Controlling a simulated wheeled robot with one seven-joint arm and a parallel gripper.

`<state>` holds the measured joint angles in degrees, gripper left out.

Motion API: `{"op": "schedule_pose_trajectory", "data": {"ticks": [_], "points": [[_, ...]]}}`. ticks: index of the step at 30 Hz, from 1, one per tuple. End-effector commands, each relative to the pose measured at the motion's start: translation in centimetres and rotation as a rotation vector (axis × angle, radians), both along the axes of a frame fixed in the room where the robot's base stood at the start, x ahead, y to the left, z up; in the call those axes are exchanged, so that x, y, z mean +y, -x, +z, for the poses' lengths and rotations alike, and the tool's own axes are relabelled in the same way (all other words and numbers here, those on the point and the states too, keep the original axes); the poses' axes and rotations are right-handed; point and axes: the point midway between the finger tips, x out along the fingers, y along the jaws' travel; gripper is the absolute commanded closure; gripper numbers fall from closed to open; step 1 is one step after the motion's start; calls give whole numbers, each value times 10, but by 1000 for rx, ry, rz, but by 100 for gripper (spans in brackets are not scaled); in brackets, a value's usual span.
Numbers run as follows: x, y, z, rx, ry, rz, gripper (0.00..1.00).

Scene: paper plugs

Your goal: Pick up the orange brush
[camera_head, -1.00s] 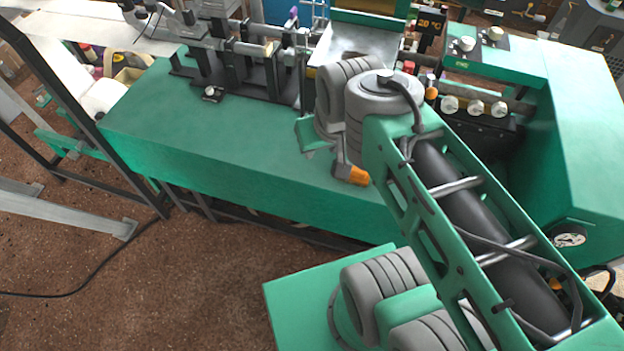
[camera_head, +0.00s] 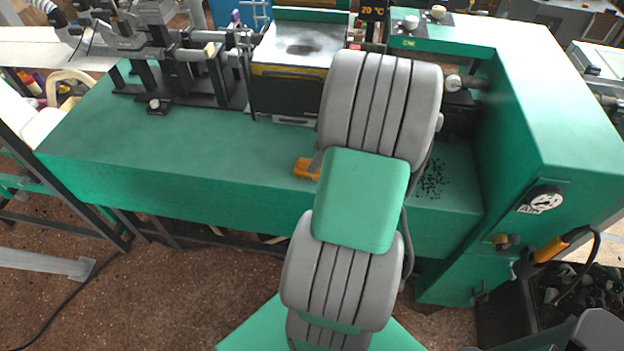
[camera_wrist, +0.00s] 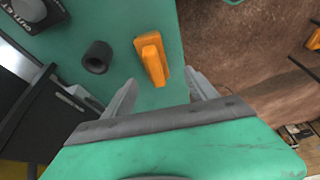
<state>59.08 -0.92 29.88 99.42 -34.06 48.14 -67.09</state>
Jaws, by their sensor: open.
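The orange brush (camera_head: 306,168) lies on the green bench top in the head view, just left of my arm, which partly covers it. In the wrist view the brush (camera_wrist: 152,58) shows as an orange block with a raised grip, near the edge of the green surface. My gripper (camera_wrist: 162,92) is open and empty. Its two fingers point toward the brush, which is beyond the fingertips and roughly in line with the gap between them. In the head view my gripper is hidden behind my arm.
A short black cylinder (camera_wrist: 97,57) stands on the green surface left of the brush. Black bits (camera_head: 432,180) lie on the bench (camera_head: 230,160) right of my arm. Machine fittings (camera_head: 185,65) line the back. The bench left of the brush is mostly clear.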

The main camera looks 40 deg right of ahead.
Motion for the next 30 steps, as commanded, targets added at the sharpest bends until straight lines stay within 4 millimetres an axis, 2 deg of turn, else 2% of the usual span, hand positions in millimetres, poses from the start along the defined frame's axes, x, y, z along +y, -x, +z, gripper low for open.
{"op": "schedule_pose_trajectory", "data": {"ticks": [2, 8, 15, 23, 30], "points": [[-5, 2, -11, -10, -5, 15, 34], [1, -8, -33, -10, -3, 18, 34], [8, -25, -69, -9, -2, 16, 34], [8, -27, -74, -11, 1, 14, 34], [8, -26, -74, -11, 0, 13, 53]]}}
